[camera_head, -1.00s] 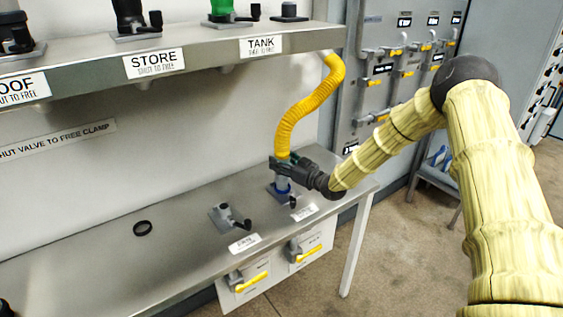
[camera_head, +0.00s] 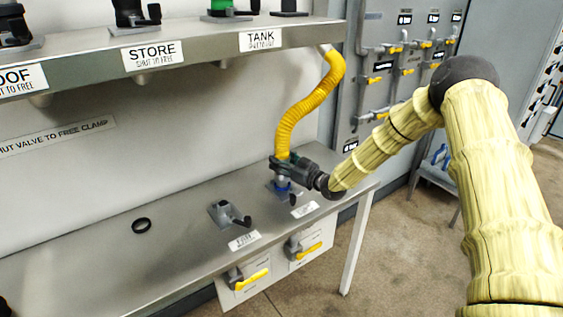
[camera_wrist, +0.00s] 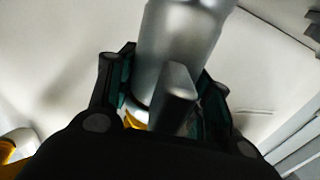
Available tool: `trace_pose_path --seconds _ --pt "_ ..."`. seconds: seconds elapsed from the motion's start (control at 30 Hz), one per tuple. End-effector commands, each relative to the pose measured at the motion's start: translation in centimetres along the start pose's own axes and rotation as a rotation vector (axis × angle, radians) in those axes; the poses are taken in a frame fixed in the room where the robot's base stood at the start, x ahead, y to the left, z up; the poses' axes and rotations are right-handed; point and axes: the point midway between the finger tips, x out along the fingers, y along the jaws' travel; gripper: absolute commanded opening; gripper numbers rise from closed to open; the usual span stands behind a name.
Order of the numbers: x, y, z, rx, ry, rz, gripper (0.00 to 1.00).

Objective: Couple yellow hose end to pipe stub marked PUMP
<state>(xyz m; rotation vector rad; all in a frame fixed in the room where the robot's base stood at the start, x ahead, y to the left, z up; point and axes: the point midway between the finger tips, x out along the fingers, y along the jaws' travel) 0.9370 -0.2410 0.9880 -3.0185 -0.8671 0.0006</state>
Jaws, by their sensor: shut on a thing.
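The yellow hose (camera_head: 302,112) hangs in a curve from the right end of the upper shelf, by the TANK label. My gripper (camera_head: 284,166) is shut on its lower end, over the right stub on the bench. In the wrist view a silver cylindrical hose end (camera_wrist: 178,45) stands between the fingers, with a grey lever in front. The right stub has a blue ring (camera_head: 283,185) directly below the hose end. I cannot tell whether they touch or are seated. The stub's label (camera_head: 305,209) is too small to read.
Another stub with a black lever (camera_head: 228,214) stands on the bench to the left, its label unreadable. A loose black ring (camera_head: 141,225) lies further left. Yellow-handled valves (camera_head: 252,280) are below the bench front. The shelf (camera_head: 190,50) overhangs the bench.

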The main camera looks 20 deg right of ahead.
Motion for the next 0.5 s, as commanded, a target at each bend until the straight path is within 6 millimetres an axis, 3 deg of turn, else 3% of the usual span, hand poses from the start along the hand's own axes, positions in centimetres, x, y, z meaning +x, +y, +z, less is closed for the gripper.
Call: trace_pose_path --seconds 0.5 --pt "0.07 0.01 0.86 -0.001 0.002 0.0 0.09"
